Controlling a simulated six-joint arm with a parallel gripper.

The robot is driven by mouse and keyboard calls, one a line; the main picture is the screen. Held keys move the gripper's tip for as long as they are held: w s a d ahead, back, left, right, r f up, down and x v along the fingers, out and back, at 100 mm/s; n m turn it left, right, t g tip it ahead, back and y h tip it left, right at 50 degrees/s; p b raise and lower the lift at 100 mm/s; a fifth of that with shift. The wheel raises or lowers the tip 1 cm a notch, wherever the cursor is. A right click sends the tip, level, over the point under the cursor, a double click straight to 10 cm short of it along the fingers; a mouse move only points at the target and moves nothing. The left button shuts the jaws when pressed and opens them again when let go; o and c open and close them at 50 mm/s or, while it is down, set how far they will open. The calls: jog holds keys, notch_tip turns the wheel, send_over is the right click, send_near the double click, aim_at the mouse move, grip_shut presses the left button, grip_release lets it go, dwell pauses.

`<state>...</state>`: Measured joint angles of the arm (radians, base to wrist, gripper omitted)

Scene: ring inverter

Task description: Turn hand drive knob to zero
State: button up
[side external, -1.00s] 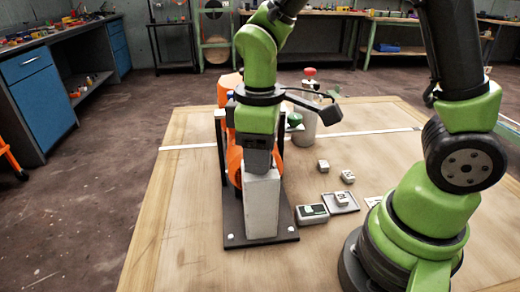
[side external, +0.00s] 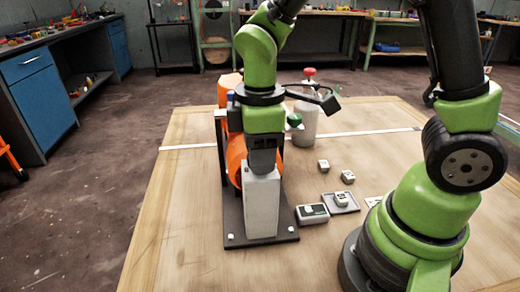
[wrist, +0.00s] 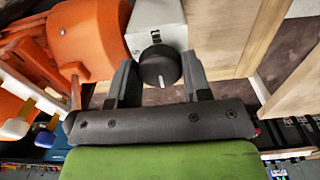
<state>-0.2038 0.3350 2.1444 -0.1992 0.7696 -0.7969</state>
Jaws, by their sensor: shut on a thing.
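The hand drive knob (wrist: 158,66) is black and round, with a short white line on its lower edge in the wrist view. It sits on a light grey box (wrist: 158,22), which also shows in the side view (side external: 262,208). My gripper (wrist: 160,76) has one finger on each side of the knob and is shut on it. A small dark mark shows on the box beside the knob; I cannot read a zero.
The box stands on a dark base plate (side external: 288,236) beside an orange ring (side external: 235,160) in a dark frame. Several small grey-white devices (side external: 313,214) lie to the right. A grey cylinder with a red top (side external: 305,122) stands behind. The table's left side is clear.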

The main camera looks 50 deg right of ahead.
jog(key=o, duration=0.9)
notch_tip(320, 180, up, 10)
jog(key=shift+f, duration=0.1)
jog(key=s+r+m+t, duration=0.1)
jog(key=s+m+t, duration=0.1)
jog(key=s+m, duration=0.1)
jog(key=s+d+r+m+t+y, duration=0.1)
jog(key=s+m+t, duration=0.1)
jog(key=s+m, duration=0.2)
jog(key=s+d+r+m+t+y, duration=0.1)
jog(key=s+m+t, duration=0.2)
jog(key=m, duration=0.3)
jog(key=shift+s+d+r, duration=0.15)
jog(key=shift+d+r, duration=0.05)
jog(key=shift+r, duration=0.2)
